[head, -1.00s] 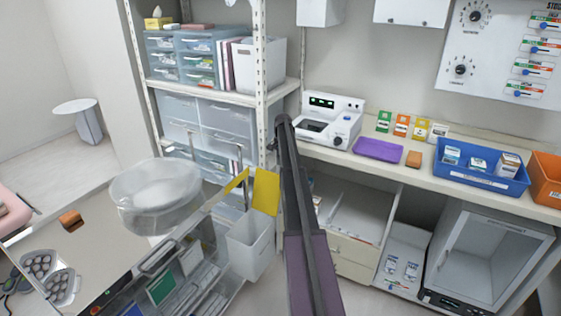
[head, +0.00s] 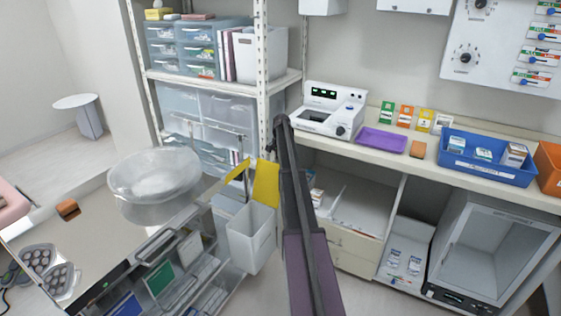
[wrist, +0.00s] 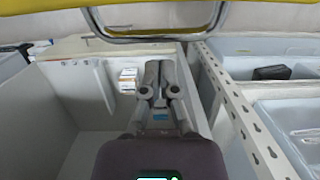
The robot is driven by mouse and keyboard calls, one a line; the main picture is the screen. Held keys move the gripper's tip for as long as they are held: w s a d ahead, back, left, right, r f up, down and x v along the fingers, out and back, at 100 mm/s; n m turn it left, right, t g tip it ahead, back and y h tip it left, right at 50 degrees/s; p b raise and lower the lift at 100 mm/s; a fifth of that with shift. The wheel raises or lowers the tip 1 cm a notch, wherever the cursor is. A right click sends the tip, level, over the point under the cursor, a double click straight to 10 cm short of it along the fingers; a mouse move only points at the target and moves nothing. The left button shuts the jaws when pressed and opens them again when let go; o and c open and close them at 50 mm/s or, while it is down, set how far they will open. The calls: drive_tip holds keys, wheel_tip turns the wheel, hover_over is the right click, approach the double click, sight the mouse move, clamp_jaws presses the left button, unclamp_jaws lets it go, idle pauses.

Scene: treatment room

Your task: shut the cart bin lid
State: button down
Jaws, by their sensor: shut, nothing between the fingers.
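The white cart bin (head: 251,244) hangs at the end of the cart, with its top open. Its yellow lid (head: 266,186) stands raised above the bin's back edge, close beside my arm in the picture. In the wrist view, a yellow edge (wrist: 250,4) runs along the top, with a bent metal bar below it. My gripper (wrist: 157,72) shows in the wrist view with its fingers together and nothing between them. In the head view my arm hides the fingers, so I cannot tell whether they touch the lid.
A shelf rack (head: 262,80) stands behind the bin. The counter (head: 400,168) with a white device (head: 330,112) and blue tray (head: 487,165) is at right.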

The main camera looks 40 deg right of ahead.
drive_tip(key=shift+s+a+r+p, duration=0.2)
drive_tip(key=shift+a+r, duration=0.05)
drive_tip(key=shift+a, duration=0.15)
drive_tip(key=shift+s+a+r+p, duration=0.15)
drive_tip(key=shift+a+r+p, duration=0.1)
drive_tip(key=shift+a, duration=0.15)
